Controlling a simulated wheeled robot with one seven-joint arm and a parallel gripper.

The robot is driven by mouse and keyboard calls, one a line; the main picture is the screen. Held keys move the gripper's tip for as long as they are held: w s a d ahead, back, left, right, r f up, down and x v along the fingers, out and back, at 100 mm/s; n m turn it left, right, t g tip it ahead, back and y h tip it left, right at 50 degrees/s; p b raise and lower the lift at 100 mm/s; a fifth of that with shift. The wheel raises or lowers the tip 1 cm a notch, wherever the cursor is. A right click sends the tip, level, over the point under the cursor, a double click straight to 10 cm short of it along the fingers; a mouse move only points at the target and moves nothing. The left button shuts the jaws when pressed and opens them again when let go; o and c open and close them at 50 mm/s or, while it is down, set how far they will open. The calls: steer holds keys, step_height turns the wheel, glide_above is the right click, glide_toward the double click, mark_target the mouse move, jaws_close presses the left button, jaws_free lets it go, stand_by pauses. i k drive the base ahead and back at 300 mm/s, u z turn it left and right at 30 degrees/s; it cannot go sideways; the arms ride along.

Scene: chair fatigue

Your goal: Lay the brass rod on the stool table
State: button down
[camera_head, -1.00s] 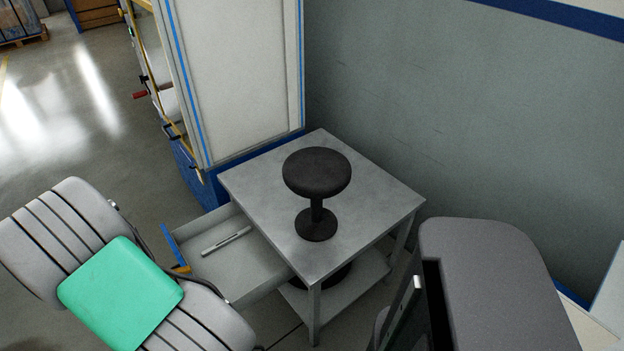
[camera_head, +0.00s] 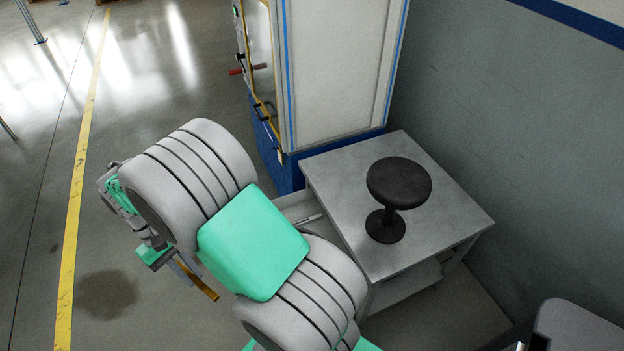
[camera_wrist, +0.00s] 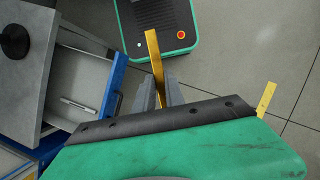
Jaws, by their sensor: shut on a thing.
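The brass rod (camera_wrist: 153,55) is a flat golden bar, held between the grey fingers of my gripper (camera_wrist: 163,92) in the wrist view. Its end sticks out past the fingertips. In the head view the rod (camera_head: 203,283) hangs above the floor, left of the table, below my gripper (camera_head: 182,268); my arm partly hides this area. The stool table (camera_head: 345,180) is a grey square-topped table at centre right. A black round stool (camera_head: 399,184) stands upright on its top. The table corner (camera_wrist: 20,85) also shows in the wrist view.
An open drawer (camera_wrist: 85,85) with a blue front juts from the table and holds a slim silver rod (camera_wrist: 78,105). A tall white cabinet (camera_head: 338,75) stands behind the table, and a grey wall (camera_head: 500,120) runs along the right. Tabletop around the stool is bare.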

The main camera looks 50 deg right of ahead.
mark_target(346, 174)
steer(key=i, duration=2)
steer(key=z, duration=1.9)
